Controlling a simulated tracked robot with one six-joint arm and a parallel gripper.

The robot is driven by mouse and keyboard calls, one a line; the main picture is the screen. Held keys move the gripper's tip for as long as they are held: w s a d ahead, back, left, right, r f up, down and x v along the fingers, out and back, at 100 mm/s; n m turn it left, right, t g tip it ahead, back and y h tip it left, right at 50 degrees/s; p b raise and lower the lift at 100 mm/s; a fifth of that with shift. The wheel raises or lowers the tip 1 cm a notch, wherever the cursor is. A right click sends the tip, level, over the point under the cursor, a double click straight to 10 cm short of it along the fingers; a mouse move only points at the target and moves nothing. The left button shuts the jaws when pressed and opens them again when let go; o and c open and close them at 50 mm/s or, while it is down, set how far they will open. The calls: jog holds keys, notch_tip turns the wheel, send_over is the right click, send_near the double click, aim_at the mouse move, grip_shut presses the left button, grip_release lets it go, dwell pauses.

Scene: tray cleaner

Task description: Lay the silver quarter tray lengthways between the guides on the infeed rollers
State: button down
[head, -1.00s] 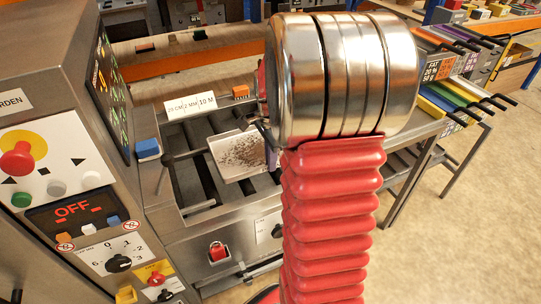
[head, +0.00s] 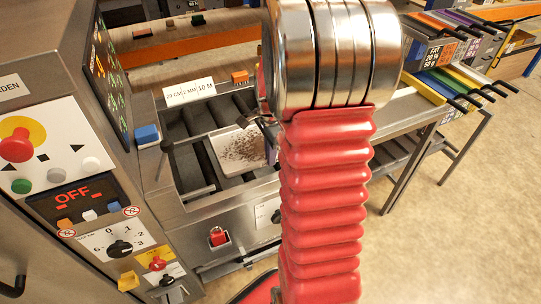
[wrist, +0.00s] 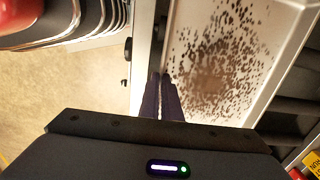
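The silver quarter tray (head: 222,163) is over the dark infeed rollers (head: 193,160), with dark brown crumbs spread across its bottom. It fills the upper right of the wrist view, where its pale rim (wrist: 169,40) runs up from the fingers. My gripper (head: 268,128) is at the tray's right side in the head view. In the wrist view its dark fingers (wrist: 164,98) are close together at the rim and appear shut on it. My arm hides the right part of the infeed. I cannot tell whether the tray touches the rollers.
A control cabinet (head: 60,110) with an OFF display stands left. A blue block (head: 147,134) and an orange block (head: 239,76) sit at the infeed's edges. A white label card (head: 190,92) stands behind it.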

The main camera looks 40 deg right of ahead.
jog(key=shift+f, duration=0.45)
jog(key=c, duration=1.9)
grip_release()
notch_tip(320, 180, up, 14)
jog(key=shift+f, duration=0.1)
